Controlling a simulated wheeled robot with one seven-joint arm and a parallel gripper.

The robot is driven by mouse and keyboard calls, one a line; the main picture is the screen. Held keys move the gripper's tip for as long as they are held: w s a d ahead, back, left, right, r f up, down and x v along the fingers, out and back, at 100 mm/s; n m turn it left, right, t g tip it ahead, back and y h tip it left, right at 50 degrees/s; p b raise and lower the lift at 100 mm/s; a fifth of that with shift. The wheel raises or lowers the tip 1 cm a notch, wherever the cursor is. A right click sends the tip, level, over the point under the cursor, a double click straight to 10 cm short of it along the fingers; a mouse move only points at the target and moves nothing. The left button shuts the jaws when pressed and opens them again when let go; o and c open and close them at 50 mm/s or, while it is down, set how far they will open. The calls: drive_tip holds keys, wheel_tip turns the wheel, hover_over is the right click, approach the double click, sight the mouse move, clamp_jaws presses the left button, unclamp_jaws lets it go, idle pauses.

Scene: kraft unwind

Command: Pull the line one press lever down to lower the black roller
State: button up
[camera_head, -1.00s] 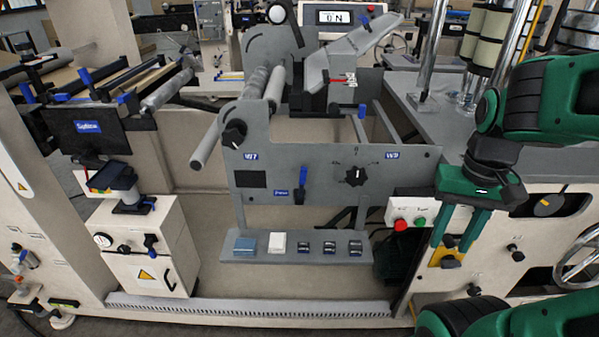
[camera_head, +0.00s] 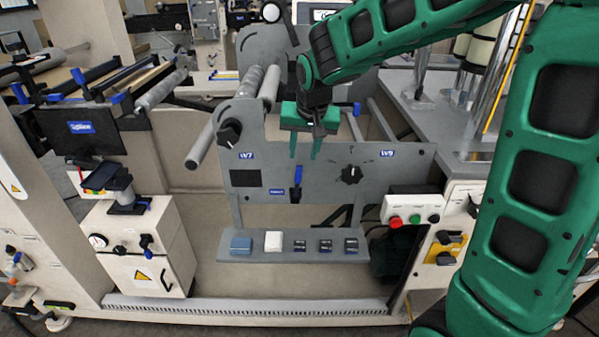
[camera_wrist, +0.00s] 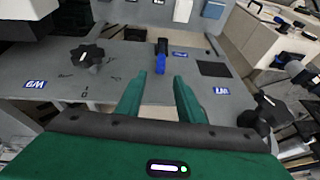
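The press lever (camera_head: 297,180) is a small blue handle on the front of the grey panel (camera_head: 325,165), beside a blue label. It points up. In the wrist view the lever (camera_wrist: 161,58) stands just beyond the fingertips, roughly between them. My gripper (camera_head: 304,154) hangs in front of the panel, just above the lever in the head view. Its two green fingers (camera_wrist: 160,77) are apart with nothing between them, and the wrist view shows no clear contact with the lever. I cannot pick out the black roller; my arm covers part of the area above the panel.
A black knob (camera_head: 351,174) sits right of the lever and another knob (camera_head: 229,131) at upper left. Grey rollers (camera_head: 262,88) lie above the panel. A grey shelf (camera_head: 290,258) with several small items is below. A red and green button box (camera_head: 412,209) is at right.

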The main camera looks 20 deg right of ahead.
sight(299, 169)
drive_tip(key=x, duration=1)
drive_tip(key=shift+w+f, duration=0.25)
drive_tip(key=shift+f, duration=0.1)
drive_tip(key=shift+c, duration=0.6)
clamp_jaws()
drive_tip(key=shift+a, duration=0.1)
